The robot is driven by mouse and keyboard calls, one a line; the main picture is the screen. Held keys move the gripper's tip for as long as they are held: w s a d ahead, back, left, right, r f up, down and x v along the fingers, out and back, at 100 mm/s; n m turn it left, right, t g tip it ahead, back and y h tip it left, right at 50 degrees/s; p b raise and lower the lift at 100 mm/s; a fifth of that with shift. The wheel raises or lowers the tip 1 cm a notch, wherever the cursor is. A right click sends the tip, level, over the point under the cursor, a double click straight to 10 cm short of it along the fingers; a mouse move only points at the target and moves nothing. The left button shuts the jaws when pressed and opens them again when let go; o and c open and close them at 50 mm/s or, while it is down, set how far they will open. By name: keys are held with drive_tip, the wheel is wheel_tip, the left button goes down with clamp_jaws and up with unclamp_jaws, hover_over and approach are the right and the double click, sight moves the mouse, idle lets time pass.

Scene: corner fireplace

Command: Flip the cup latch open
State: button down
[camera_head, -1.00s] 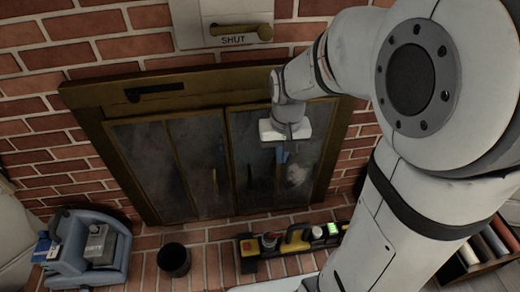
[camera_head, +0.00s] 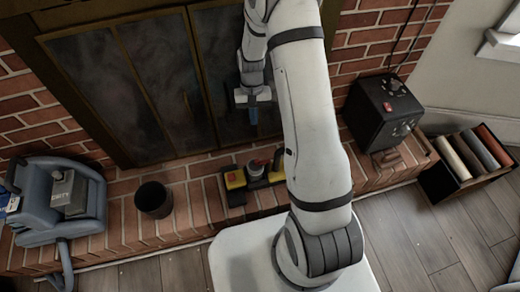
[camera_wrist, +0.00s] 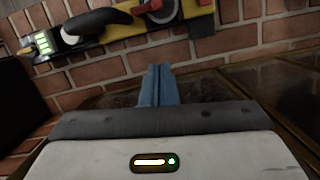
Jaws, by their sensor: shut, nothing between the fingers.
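My gripper (camera_head: 252,115) is shut and empty, its blue fingers (camera_wrist: 160,84) together. It hangs in front of the glass fireplace doors, above the brick hearth. A yellow-and-black tool unit (camera_head: 235,181) lies on the hearth below it, with a red button and a grey-and-red round part (camera_head: 256,168). My arm hides the unit's right part in the head view. The wrist view shows the unit (camera_wrist: 118,42) at the top, apart from the fingers, with a black handle (camera_wrist: 100,20) and a lit green display (camera_wrist: 42,42). I cannot make out the cup latch for certain.
A blue-grey machine (camera_head: 35,205) and a dark cup-shaped bin (camera_head: 153,199) stand left on the hearth. A black box with knobs (camera_head: 385,110) stands right, near a crate of rolls (camera_head: 460,175). The glass doors (camera_head: 150,85) are close behind the gripper.

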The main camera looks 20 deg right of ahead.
drive_tip(key=s+f+b, duration=0.1)
drive_tip(key=s+f, duration=0.1)
drive_tip(key=f, duration=0.1)
drive_tip(key=s+f+b, duration=0.2)
drive_tip(key=f, duration=0.2)
drive_tip(key=s+a+f+b, duration=0.1)
drive_tip(key=s+f, duration=0.1)
drive_tip(key=f, duration=0.1)
drive_tip(key=shift+f, duration=0.35)
drive_tip(key=shift+s, duration=0.1)
drive_tip(key=shift+n, duration=0.3)
